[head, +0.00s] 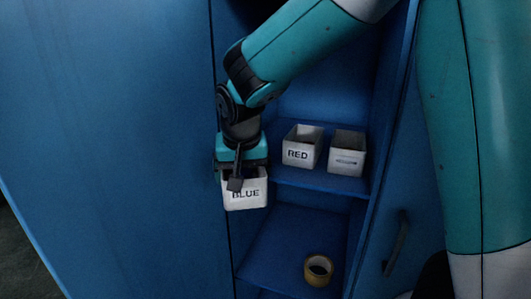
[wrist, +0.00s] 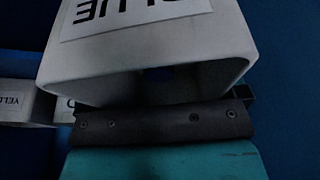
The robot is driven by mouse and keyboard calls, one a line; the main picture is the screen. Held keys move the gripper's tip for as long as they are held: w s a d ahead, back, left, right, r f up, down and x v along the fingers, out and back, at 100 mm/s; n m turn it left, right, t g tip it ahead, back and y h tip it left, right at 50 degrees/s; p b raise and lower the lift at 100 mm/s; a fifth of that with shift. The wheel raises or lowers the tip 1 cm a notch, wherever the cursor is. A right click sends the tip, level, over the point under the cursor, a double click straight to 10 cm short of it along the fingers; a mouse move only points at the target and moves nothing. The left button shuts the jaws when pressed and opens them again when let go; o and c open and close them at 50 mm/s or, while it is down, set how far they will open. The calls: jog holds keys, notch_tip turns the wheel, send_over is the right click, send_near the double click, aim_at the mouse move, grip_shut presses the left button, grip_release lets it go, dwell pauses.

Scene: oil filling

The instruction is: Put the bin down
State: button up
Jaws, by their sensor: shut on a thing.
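My gripper hides part of the bin's rim.
A yellow tape roll (head: 319,269) lies on the lower shelf (head: 275,255). Cabinet doors stand left and right.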

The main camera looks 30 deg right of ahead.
jog(key=w+d+r+m+g+h+p, duration=0.1)
jog(key=w+d+r+m, duration=0.2)
jog(key=d+r, duration=0.15)
jog(key=w+d+r+m+h, duration=0.1)
jog(key=w+d+r+m, duration=0.25)
jog(key=d, duration=0.25)
jog(key=shift+n+y, duration=0.4)
jog(key=shift+n, duration=0.05)
jog(key=s+d, duration=0.2)
jog(key=d, duration=0.3)
jog(key=s+d+p, duration=0.1)
jog(key=s+d, duration=0.1)
jog(key=d, duration=0.3)
jog(key=s+d+f+p, duration=0.1)
jog(key=s+d, duration=0.1)
jog(key=d, duration=0.4)
jog(key=shift+s, duration=0.15)
jog(key=shift+s+d+f, duration=0.15)
jog(key=shift+s+d, duration=0.15)
jog(key=shift+d, duration=0.2)
